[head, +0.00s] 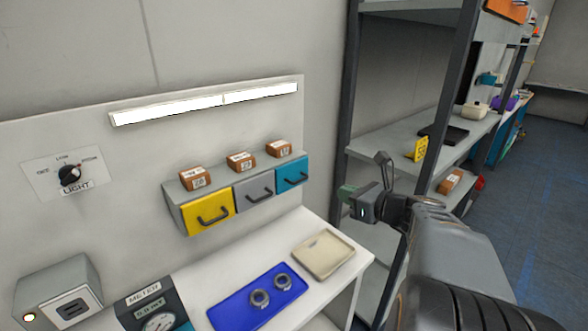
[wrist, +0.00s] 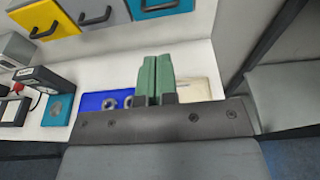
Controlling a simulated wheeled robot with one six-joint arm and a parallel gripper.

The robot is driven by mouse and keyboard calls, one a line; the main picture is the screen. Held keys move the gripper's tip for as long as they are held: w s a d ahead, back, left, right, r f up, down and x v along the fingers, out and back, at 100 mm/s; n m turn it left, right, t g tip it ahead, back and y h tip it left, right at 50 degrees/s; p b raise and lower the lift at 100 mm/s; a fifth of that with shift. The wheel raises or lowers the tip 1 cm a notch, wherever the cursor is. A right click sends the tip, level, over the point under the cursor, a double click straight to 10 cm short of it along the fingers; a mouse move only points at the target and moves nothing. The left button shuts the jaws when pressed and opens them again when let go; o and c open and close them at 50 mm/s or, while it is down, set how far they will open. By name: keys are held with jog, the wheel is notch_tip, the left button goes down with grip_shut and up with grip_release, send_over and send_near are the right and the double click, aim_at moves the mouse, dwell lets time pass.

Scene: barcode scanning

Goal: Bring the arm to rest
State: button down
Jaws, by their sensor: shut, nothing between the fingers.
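My gripper (head: 347,192) is in the head view, right of the drawers and above the right end of the white workbench. In the wrist view its green fingers (wrist: 155,78) are together with nothing between them. My arm reaches in from the lower right of the head view. The gripper is apart from the bench and from everything on it.
The white bench (head: 225,285) holds a blue mat (head: 238,312) with two metal rings, a beige tray (head: 323,254) and a meter (head: 155,318). Yellow, grey and teal drawers carry small boxes (head: 240,161). A dark-framed shelf rack (head: 352,140) stands close behind my gripper.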

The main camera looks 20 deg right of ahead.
jog(key=shift+s, duration=0.1)
jog(key=s+a+f+n+g+h, duration=0.1)
jog(key=s+a+f+n+g, duration=0.25)
jog(key=f+n, duration=0.35)
jog(key=s+a+f+n+g+h, duration=0.15)
jog(key=s+f+n+g, duration=0.3)
jog(key=n, duration=0.55)
jog(key=s+a+n+g+h, duration=0.2)
jog(key=a+n, duration=0.7)
jog(key=n, duration=0.5)
jog(key=shift+s+a+r+n+h, duration=0.2)
jog(key=shift+s+n+h, duration=0.1)
jog(key=shift+s+h, duration=0.5)
jog(key=shift+s, duration=0.15)
